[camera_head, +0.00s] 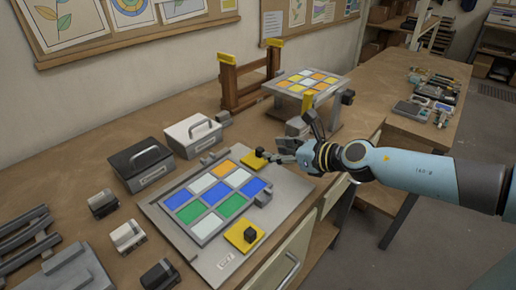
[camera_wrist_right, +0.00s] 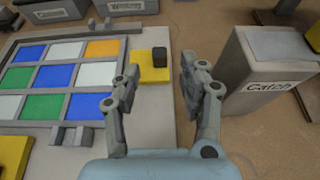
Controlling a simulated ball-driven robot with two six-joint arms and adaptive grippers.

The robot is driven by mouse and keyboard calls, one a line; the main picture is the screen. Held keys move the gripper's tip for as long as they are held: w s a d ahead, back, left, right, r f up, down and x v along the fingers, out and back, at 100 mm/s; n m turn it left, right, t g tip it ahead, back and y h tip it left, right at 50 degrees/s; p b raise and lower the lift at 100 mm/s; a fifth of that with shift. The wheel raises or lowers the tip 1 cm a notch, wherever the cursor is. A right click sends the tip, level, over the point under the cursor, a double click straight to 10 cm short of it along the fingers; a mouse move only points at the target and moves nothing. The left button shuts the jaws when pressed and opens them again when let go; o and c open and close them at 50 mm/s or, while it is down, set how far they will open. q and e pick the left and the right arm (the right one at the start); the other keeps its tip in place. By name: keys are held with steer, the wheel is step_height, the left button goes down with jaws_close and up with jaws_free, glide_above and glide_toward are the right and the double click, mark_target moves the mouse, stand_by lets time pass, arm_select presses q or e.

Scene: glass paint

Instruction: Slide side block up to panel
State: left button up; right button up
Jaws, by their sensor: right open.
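The panel (camera_head: 213,198) of coloured glass squares in a grey frame lies on a grey base plate (camera_head: 290,187); it also shows at left in the right wrist view (camera_wrist_right: 62,78). A yellow side block with a black knob (camera_head: 254,161) sits beside the panel's far right corner. In the right wrist view this yellow block (camera_wrist_right: 146,74) lies ahead, its knob roughly between my fingers. A second yellow block (camera_head: 240,240) sits at the near right side. My right gripper (camera_head: 287,156) is open beside the far block; contact cannot be told. My left gripper is not in view.
A grey bin labelled "Catch" (camera_wrist_right: 270,92) stands close to the right of my right gripper. Grey and dark lidded boxes (camera_head: 196,133) stand behind the plate. A raised stand with another glass panel (camera_head: 305,80) is farther back.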

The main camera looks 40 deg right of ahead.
mark_target(262, 150)
steer(key=b+x, duration=0.1)
steer(key=x, duration=0.4)
steer(key=shift+w+f, duration=0.1)
steer(key=shift+w, duration=0.1)
steer(key=shift+w+f, duration=0.15)
steer(key=shift+w, duration=0.15)
steer(key=shift+w+f, duration=0.1)
steer(key=shift+w, duration=0.2)
steer(key=c, duration=0.5)
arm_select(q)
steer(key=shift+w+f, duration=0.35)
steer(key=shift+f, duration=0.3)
arm_select(e)
jaws_close()
steer(key=shift+a, duration=0.1)
